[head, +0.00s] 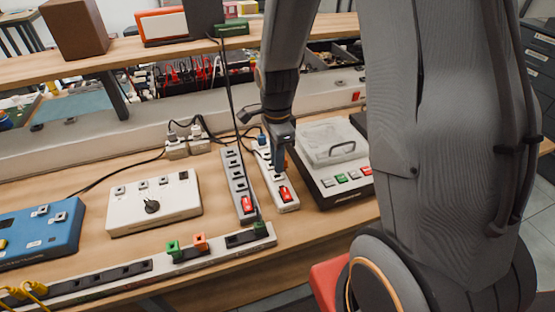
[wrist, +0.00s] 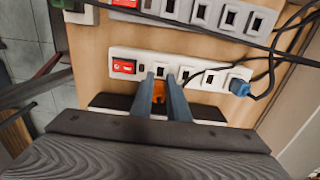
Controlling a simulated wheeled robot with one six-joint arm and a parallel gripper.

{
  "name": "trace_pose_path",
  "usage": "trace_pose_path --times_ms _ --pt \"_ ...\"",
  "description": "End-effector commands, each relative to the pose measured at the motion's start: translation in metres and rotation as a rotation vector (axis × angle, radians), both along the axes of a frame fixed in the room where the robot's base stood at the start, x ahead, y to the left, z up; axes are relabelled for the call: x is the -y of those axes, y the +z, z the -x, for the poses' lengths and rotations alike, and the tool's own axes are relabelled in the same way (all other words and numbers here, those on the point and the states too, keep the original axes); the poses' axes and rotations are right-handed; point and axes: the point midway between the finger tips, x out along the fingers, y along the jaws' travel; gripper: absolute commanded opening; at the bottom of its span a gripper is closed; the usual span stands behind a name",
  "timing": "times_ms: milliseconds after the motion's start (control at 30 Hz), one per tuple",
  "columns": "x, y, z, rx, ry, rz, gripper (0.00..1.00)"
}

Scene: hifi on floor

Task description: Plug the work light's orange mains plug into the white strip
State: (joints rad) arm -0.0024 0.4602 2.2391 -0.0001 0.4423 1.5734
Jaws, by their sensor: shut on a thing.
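My gripper (head: 278,163) points down over the white strip (head: 286,207) in the head view. In the wrist view my gripper (wrist: 167,80) is shut on an orange plug (wrist: 158,91), mostly hidden between the two fingers. The fingertips overlap the near edge of the white strip (wrist: 207,83), close to its sockets. I cannot tell whether the plug touches the strip or sits in a socket. The strip has a lit red switch (wrist: 123,66) at one end and a blue plug (wrist: 239,88) at the other.
A grey strip (head: 231,165) lies beside the white one on the left. A clear-lidded case (head: 327,141) stands close on the right. Another strip along the front edge holds a green plug (head: 173,249) and another orange plug (head: 200,242). Dark cables (wrist: 275,65) cross near the blue plug.

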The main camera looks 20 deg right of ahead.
Motion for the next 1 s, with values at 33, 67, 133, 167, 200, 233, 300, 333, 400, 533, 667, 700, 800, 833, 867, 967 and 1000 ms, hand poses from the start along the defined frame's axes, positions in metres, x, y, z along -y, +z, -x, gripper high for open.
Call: trace_pose_path --times_ms 33,67,133,167,200,233,300,333,400,533,667,700,800,833,867,967,1000 --pt "-0.0006 0.0001 -0.0001 0.0 0.0 0.0 0.0" --pt "-0.0009 0.0001 -0.0001 0.0 0.0 0.0 0.0" --pt "-0.0016 0.0001 -0.0002 0.0 0.0 0.0 0.0" --pt "-0.0018 0.0001 -0.0002 0.0 0.0 0.0 0.0" --pt "-0.0022 0.0001 -0.0002 0.0 0.0 0.0 0.0" --pt "-0.0025 0.0001 -0.0002 0.0 0.001 0.0 0.0" --pt "-0.0031 0.0001 -0.0002 0.0 0.001 0.0 0.0" --pt "-0.0034 0.0001 -0.0002 0.0 0.001 0.0 0.0" --pt "-0.004 0.0001 -0.0003 0.0 0.001 0.0 0.0" --pt "-0.0051 0.0 -0.0003 0.0 0.001 0.0 0.0" --pt "-0.0063 0.0 -0.0003 0.0 0.001 0.0 0.0" --pt "-0.0066 0.0 -0.0003 0.0 0.001 0.0 0.0" --pt "-0.0075 0.0 -0.0004 0.0 0.001 0.0 0.0" --pt "-0.0077 0.0 -0.0004 0.0 0.001 0.0 0.0" --pt "-0.008 0.0 -0.0004 0.0 0.001 0.0 0.0" --pt "-0.0089 0.0 -0.0004 0.0 0.0 0.0 0.0" --pt "-0.0092 0.0 -0.0004 0.0 0.0 0.0 0.0"
